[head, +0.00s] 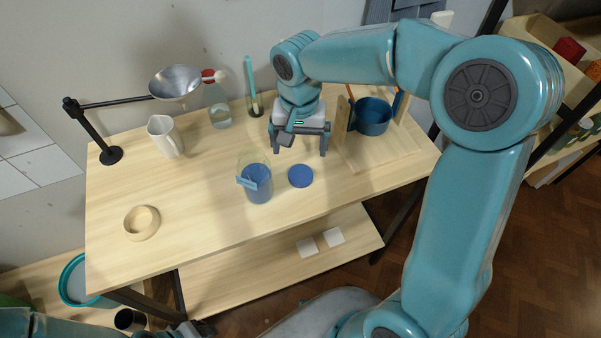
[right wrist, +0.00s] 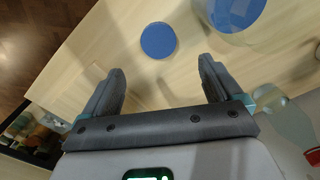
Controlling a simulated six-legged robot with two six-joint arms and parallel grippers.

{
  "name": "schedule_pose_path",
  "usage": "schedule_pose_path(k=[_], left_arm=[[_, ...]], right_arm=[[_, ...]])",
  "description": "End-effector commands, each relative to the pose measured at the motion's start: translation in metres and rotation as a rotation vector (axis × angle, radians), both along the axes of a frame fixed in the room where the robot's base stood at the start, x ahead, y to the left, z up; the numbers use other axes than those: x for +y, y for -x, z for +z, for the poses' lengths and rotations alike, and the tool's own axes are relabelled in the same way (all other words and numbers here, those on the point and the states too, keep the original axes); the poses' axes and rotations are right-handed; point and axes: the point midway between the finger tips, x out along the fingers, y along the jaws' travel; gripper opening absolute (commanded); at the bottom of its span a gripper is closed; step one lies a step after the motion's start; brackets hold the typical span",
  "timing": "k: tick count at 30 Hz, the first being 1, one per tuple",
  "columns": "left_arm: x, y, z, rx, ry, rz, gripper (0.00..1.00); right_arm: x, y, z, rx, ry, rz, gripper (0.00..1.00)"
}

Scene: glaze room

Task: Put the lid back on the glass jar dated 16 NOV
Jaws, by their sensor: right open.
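A glass jar (head: 259,190) with blue contents and a small blue tag stands near the front middle of the table; the tag's writing is too small to read. I see no lid on it. A flat round blue lid (head: 300,176) lies on the table just right of the jar. In the right wrist view the lid (right wrist: 158,41) lies beyond my fingertips, and the jar (right wrist: 236,14) is at the top edge, partly cut off. My right gripper (head: 300,150) is open and empty, behind the lid. My left gripper (head: 198,328) barely shows at the bottom edge.
On the wooden table (head: 205,220) are a cream ring (head: 141,223), a white jug (head: 165,137), a funnel stand (head: 110,155), a clear bottle (head: 220,115) and a blue pot (head: 372,117) by a wooden frame. White tiles (head: 334,236) lie on the lower shelf. The table's left middle is clear.

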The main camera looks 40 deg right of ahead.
Motion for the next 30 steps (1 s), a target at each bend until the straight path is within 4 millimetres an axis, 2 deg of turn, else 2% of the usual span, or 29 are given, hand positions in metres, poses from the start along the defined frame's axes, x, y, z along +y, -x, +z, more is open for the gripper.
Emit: schedule_pose_path(k=[3,6,20,30], left_arm=[[0.0,0.0,0.0,0.0,0.0,0.0,0.39],[0.0,0.0,0.001,0.0,0.0,0.0,0.39],[0.0,0.0,0.002,0.0,0.0,0.0,0.39],[0.0,0.0,0.01,0.0,0.0,0.0,0.39]], right_arm=[[0.0,0.0,-0.024,0.004,0.0,0.0,0.92],[0.0,-0.001,-0.037,0.003,0.0,0.0,0.92],[-0.001,-0.002,-0.046,0.001,0.0,0.0,0.92],[-0.005,-0.002,-0.092,0.003,-0.001,0.001,0.92]])
